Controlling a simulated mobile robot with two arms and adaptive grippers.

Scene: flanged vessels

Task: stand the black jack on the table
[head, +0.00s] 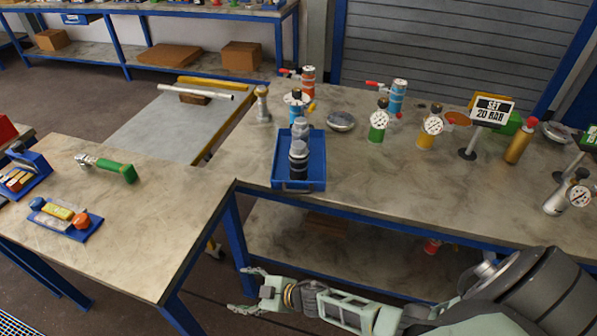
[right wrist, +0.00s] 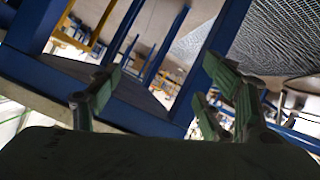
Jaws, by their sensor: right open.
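The black jack (head: 298,162) stands in a blue tray (head: 317,176) near the front edge of the long table (head: 235,160). A grey jack-like piece (head: 300,128) is just behind it in the same tray. My right gripper (head: 240,289) is low in front of the tables, below the tabletop and well apart from the tray. Its fingers are spread with nothing between them, and they also show open in the right wrist view (right wrist: 162,82). The right wrist view does not show the jack. My left gripper is not in view.
Gauged vessels, including a green one (head: 378,126) and a yellow one (head: 431,128), stand right of the tray. A sign (head: 491,110) reads "SET 20 BAR". A side table (head: 150,220) at left holds a green-handled tool (head: 116,171). Tabletop right of the tray has free room.

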